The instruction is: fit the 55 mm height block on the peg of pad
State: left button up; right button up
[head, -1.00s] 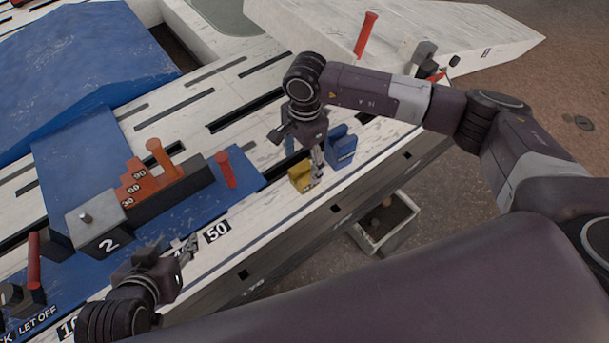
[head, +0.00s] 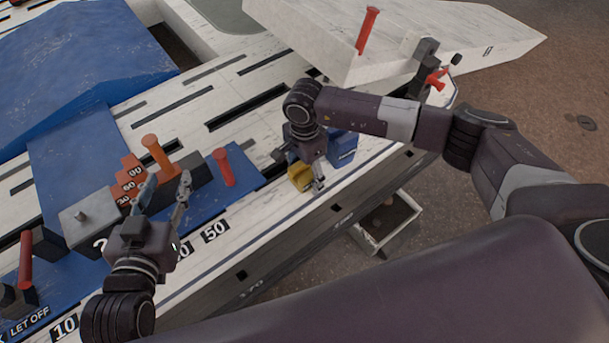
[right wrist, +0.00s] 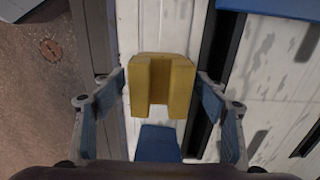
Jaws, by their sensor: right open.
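A yellow notched block (head: 299,178) sits on the white bench near its front edge, partly hidden by my right gripper. A blue block (head: 342,150) stands behind it to the right. No size mark shows on either block. My right gripper (head: 316,176) is open over the yellow block. In the right wrist view, the fingers (right wrist: 160,88) stand on either side of the yellow block (right wrist: 178,88), with gaps; the blue block (right wrist: 157,143) shows below.
Orange numbered steps (head: 130,178) and an orange post (head: 156,152) stand just beyond my left gripper. A red post (head: 223,168) is to their right. A white bin (head: 378,243) is below the bench's front edge. The slotted bench top behind is mostly clear.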

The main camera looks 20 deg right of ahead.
jog(key=c, duration=1.7)
grip_shut()
jog(key=shift+w+r, duration=0.1)
jog(key=shift+r, duration=0.1)
